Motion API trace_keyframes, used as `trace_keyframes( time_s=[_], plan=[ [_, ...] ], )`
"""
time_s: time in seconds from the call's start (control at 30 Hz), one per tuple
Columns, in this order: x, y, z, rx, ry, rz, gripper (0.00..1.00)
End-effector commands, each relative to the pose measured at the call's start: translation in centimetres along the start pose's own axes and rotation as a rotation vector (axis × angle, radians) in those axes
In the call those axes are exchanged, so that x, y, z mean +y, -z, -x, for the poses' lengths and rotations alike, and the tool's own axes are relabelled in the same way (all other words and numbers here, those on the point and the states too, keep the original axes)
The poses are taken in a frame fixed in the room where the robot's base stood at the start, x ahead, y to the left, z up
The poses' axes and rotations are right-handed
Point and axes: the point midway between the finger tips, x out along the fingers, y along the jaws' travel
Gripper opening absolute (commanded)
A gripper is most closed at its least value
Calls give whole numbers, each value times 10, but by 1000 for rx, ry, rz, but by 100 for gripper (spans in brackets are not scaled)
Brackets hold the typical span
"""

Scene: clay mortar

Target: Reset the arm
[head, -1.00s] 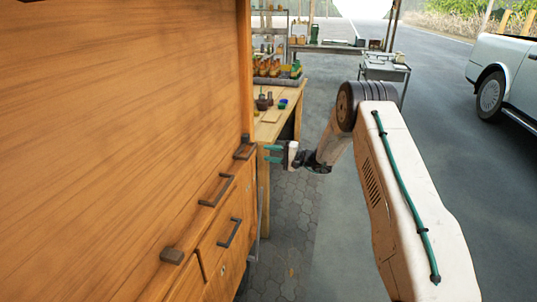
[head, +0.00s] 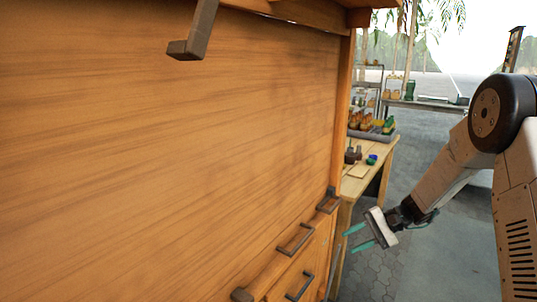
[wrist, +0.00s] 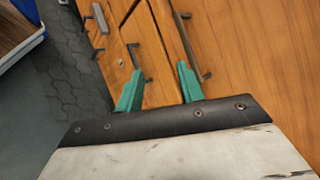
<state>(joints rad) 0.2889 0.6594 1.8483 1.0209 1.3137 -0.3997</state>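My gripper (head: 358,237) hangs at the end of my arm, to the right of a large wooden cabinet (head: 170,140) in the head view. Its two green fingers are spread apart with nothing between them. The wrist view also shows the open gripper (wrist: 160,85), with cabinet drawers and dark handles beyond the fingertips. I cannot tell the exact gap to the cabinet front.
Dark handles (head: 295,238) stick out from the cabinet's drawers. Another handle (head: 193,32) is near the top. A wooden table (head: 372,170) with small pots and bottles stands beyond. Paved floor on the right is clear.

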Motion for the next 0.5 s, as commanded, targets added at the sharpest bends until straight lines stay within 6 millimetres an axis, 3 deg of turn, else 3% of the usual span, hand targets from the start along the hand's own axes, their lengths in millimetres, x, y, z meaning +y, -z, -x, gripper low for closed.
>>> trace_keyframes(
  time_s=[0.03,0.2,0.5],
  plan=[
    [-5,-29,5,-12,-68,11,38],
    [-3,-111,21,-29,-294,37,38],
    [18,-236,54,36,-642,131,38]
  ],
)
